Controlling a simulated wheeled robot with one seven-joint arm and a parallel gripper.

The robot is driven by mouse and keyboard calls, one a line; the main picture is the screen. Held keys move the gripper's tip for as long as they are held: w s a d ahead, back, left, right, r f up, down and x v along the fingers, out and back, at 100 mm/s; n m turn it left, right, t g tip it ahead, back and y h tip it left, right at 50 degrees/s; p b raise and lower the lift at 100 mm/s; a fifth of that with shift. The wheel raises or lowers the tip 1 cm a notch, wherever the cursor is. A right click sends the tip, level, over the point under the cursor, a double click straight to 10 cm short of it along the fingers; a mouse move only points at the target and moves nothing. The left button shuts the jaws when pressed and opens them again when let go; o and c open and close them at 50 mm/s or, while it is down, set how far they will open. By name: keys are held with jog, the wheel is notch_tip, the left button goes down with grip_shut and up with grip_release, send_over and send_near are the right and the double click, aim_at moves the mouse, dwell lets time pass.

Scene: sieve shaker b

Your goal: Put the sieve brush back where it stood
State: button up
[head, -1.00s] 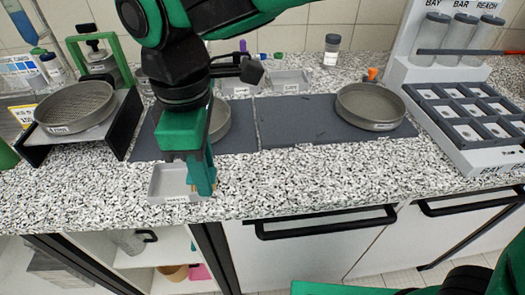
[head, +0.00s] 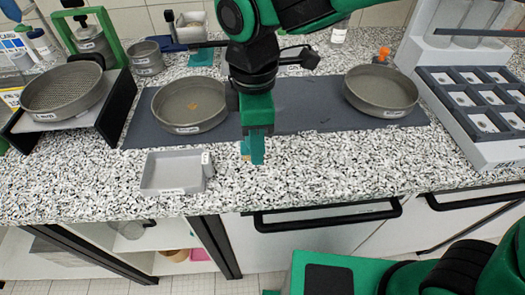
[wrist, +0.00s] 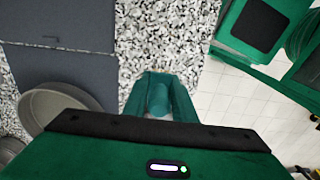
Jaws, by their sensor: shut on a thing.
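My gripper (head: 252,162) is over the front strip of speckled counter, right of the small grey tray. It is shut on a small teal thing that I take to be the sieve brush; it shows as a rounded teal end between the fingers in the wrist view (wrist: 158,98). In the head view the fingers hide most of it, and a small tan bit shows at their left side. I cannot tell how the brush is tilted. Where it stood is not plain in these views.
A small grey tray (head: 147,180) lies at the counter's front edge. Two grey sieves, left (head: 190,128) with orange bits inside and right (head: 382,108), rest on the dark mat (head: 310,119). Another sieve (head: 60,113) sits on a black stand. A compartment rack (head: 455,141) stands right.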

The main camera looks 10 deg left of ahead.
aim_at(260, 167)
jog(key=shift+w+d+f, duration=0.35)
jog(key=shift+d, duration=0.05)
jog(key=shift+f, duration=1.95)
jog(key=o, duration=1)
jog(key=shift+f, duration=0.1)
jog(key=shift+o, duration=0.2)
notch_tip(260, 167, up, 12)
jog(key=shift+r, duration=0.15)
